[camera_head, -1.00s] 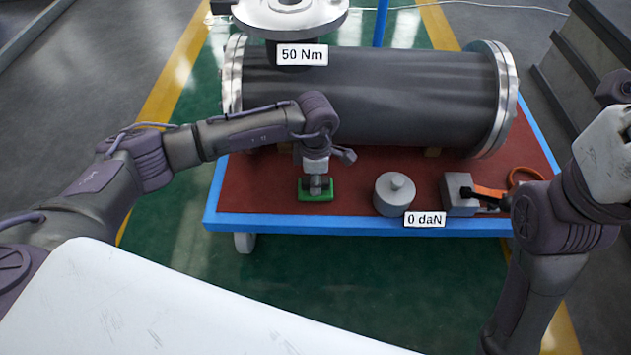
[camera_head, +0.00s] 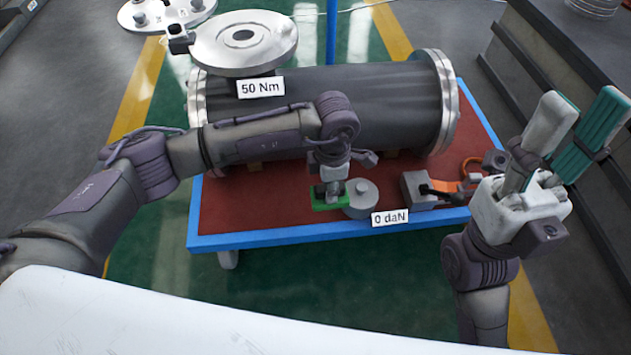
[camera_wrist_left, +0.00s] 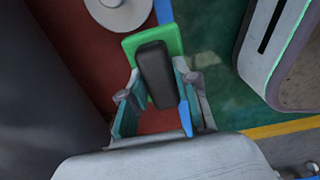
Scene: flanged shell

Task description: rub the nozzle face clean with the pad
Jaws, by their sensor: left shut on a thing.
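The pad is a green block (camera_head: 322,202) with a black handle, which shows in the left wrist view (camera_wrist_left: 155,72). My left gripper (camera_head: 335,190) is shut on this handle, over the front part of the cart. The pad is beside the grey knobbed cylinder; I cannot tell how high it is above the red top. The nozzle is a pale round flange (camera_head: 205,52) with a dark bore, on top of the dark shell (camera_head: 340,103) near its left end, behind and left of my left gripper. My right gripper (camera_head: 582,110) is open and empty, fingers pointing up, at the right.
The cart has a red top with a blue rim (camera_head: 275,236). The grey cylinder (camera_head: 361,193) stands near its front edge, with a grey block (camera_head: 418,188) and an orange-handled tool (camera_head: 447,186) to its right. Labels read "50 Nm" and "0 daN". Dark stepped structures stand at right.

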